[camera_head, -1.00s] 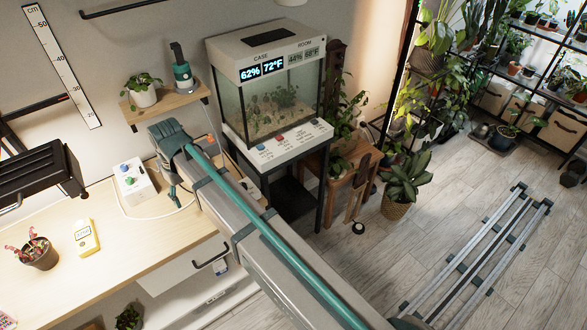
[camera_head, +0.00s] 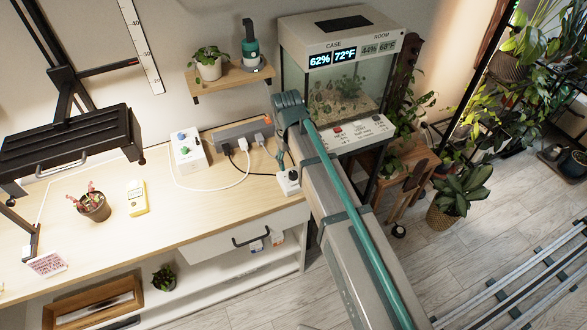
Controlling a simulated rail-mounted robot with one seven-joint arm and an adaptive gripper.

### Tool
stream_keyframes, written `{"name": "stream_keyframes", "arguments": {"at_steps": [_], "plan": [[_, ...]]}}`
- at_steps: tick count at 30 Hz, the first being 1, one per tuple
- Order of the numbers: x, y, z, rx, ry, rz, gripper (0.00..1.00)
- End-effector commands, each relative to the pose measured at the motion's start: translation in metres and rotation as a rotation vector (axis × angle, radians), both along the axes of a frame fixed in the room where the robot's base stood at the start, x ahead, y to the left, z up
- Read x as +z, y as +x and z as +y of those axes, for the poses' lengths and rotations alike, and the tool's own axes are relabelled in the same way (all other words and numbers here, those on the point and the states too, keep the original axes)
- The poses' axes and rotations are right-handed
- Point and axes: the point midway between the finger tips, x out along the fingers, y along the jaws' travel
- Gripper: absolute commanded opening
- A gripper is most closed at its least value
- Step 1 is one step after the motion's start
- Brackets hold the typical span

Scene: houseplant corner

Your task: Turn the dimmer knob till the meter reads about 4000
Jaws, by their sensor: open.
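A white box (camera_head: 190,160) with a blue knob (camera_head: 181,136) and a green knob (camera_head: 184,147) on its top stands on the wooden bench near the wall. I cannot tell from here which knob is the dimmer. A yellow handheld meter (camera_head: 137,197) lies on the bench left of the box; its display is too small to read. My gripper (camera_head: 282,160) hangs at the end of my arm, over the bench's right end. It is open, apart from the box and to its right. My arm's end partly hides it, and the fingertips are hard to make out.
A grey power strip (camera_head: 240,131) with plugs and cables lies between the box and my gripper. A white adapter (camera_head: 288,183) sits at the bench's right edge. A potted plant (camera_head: 94,206) stands left of the meter. A dark lamp frame (camera_head: 70,140) overhangs the bench's left side.

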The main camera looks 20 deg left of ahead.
Motion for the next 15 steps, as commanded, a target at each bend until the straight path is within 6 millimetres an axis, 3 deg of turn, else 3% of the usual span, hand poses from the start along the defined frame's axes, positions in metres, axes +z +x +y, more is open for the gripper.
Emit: {"name": "stream_keyframes", "arguments": {"at_steps": [9,15], "plan": [[-0.042,0.001,-0.002,-0.001,-0.001,0.003,0.57],[-0.053,0.002,-0.002,-0.001,-0.001,0.001,0.57]]}}
